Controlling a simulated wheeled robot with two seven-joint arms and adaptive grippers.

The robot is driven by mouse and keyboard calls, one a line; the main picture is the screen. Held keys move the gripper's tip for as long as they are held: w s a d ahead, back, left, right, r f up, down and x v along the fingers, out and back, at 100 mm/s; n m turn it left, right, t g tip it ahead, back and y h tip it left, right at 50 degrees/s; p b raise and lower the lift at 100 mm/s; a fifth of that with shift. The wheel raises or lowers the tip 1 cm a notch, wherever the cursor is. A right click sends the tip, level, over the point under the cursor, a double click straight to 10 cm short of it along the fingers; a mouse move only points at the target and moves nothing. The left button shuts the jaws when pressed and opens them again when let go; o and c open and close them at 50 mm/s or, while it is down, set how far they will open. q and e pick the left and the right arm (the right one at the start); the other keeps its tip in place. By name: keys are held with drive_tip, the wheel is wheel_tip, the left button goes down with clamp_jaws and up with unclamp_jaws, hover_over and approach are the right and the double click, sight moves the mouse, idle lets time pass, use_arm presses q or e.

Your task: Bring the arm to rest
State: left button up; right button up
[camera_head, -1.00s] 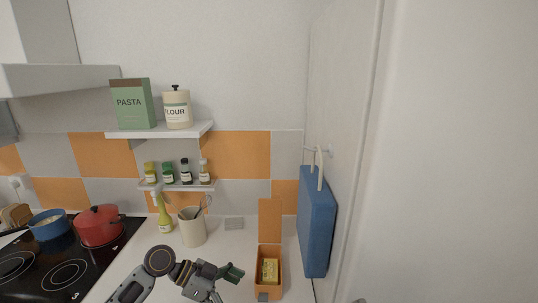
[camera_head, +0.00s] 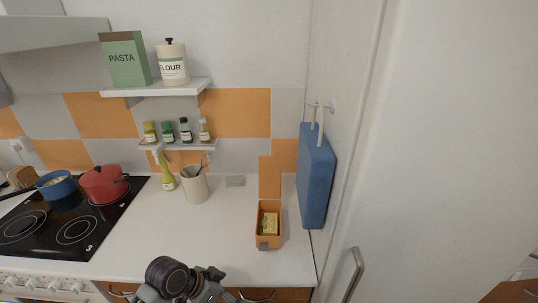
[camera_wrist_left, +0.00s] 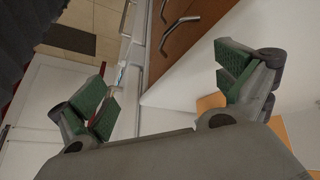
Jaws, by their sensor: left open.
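My left arm comes in at the bottom edge of the head view, and part of my left gripper (camera_head: 208,288) shows there, in front of the counter's front edge. In the left wrist view my left gripper (camera_wrist_left: 165,88) is open, its green-padded fingers wide apart with nothing between them. My right arm and gripper are not in view.
An orange box (camera_head: 262,239) with a yellow item inside stands on the white counter (camera_head: 140,235). A beige utensil crock (camera_head: 194,186), a red pot (camera_head: 103,185) and a blue pan (camera_head: 56,186) stand farther back. The mid counter is clear.

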use_arm(q)
drive_tip(key=shift+s+a+f+n+y, duration=0.65)
drive_tip(key=shift+s+a+n+y, duration=2.7)
drive_tip(key=shift+a, duration=2.15)
drive_tip(key=s+f+b, duration=0.3)
drive_tip(key=f+b, duration=0.2)
drive_tip(key=f, duration=3.3)
drive_tip(key=s+a+f+b, duration=0.2)
drive_tip(key=s+a+f, duration=0.1)
drive_tip(key=s+f, duration=0.8)
drive_tip(key=s+a+f+g+b, duration=0.1)
drive_tip(key=s+a+f+b, duration=0.2)
drive_tip(key=s+f, duration=0.8)
drive_tip(key=shift+a+f+g, duration=0.15)
drive_tip(key=shift+f+g, duration=0.15)
drive_tip(key=shift+f, duration=1.2)
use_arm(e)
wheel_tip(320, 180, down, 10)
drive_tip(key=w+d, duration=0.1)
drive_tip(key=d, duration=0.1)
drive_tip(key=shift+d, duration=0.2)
use_arm(q)
drive_tip(key=shift+h, duration=0.25)
